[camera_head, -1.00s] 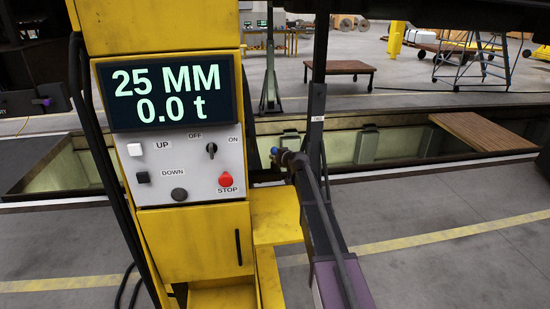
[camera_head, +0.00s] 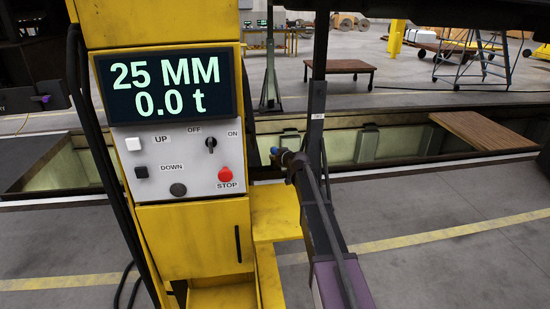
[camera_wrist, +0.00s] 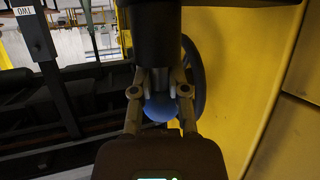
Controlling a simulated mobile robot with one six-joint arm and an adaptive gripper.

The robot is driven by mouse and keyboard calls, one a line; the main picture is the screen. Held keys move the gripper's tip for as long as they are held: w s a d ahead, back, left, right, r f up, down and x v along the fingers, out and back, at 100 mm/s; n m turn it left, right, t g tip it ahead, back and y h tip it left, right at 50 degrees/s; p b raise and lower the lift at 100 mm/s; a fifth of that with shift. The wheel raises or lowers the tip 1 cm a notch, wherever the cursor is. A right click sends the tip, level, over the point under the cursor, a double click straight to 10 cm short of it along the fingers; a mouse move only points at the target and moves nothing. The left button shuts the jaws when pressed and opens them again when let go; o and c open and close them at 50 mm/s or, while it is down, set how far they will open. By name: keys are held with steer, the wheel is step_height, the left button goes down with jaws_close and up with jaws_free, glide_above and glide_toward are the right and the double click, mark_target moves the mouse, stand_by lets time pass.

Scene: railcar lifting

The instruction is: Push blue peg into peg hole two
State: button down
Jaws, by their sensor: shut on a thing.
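My gripper (camera_head: 286,158) is beside the right edge of the yellow lifting column, shut on the blue peg (camera_head: 274,150). In the wrist view my gripper (camera_wrist: 160,84) has its two fingers on either side of the peg, whose round blue end (camera_wrist: 160,108) shows between them. A dark cylindrical part (camera_wrist: 167,30) lies just beyond the fingertips and hides the peg's far end. Peg hole two cannot be made out. A small white label, upside down and seemingly reading TWO (camera_wrist: 24,11), is on a dark post.
The yellow column (camera_head: 195,240) carries a display (camera_head: 166,90) reading 25 MM and 0.0 t, above a panel with buttons and a red STOP (camera_head: 225,174). A dark round rim (camera_wrist: 192,82) and yellow surface (camera_wrist: 240,70) are close right of the fingers. An open pit (camera_head: 390,143) lies behind.

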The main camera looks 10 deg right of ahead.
steer(key=c, duration=0.6)
jaws_free()
steer(key=shift+o, duration=0.2)
step_height(320, 180, up, 10)
steer(key=p, duration=1)
steer(key=shift+s, duration=0.1)
stand_by(0.3)
steer(key=s+a+f+g, duration=0.2)
steer(key=s+f+g, duration=0.15)
steer(key=s, duration=0.65)
steer(key=s+a+f+g, duration=0.2)
steer(key=s+f+g, duration=0.15)
steer(key=s, duration=0.65)
steer(key=s+d+f+m+g+h, duration=0.2)
steer(key=s+g, duration=0.1)
steer(key=s, duration=0.9)
steer(key=s+d+f+m+g+h, duration=0.1)
steer(key=s+d+f+g+h, duration=0.1)
steer(key=s, duration=1.1)
steer(key=shift+f+m+g, duration=0.4)
steer(key=shift+g, duration=0.1)
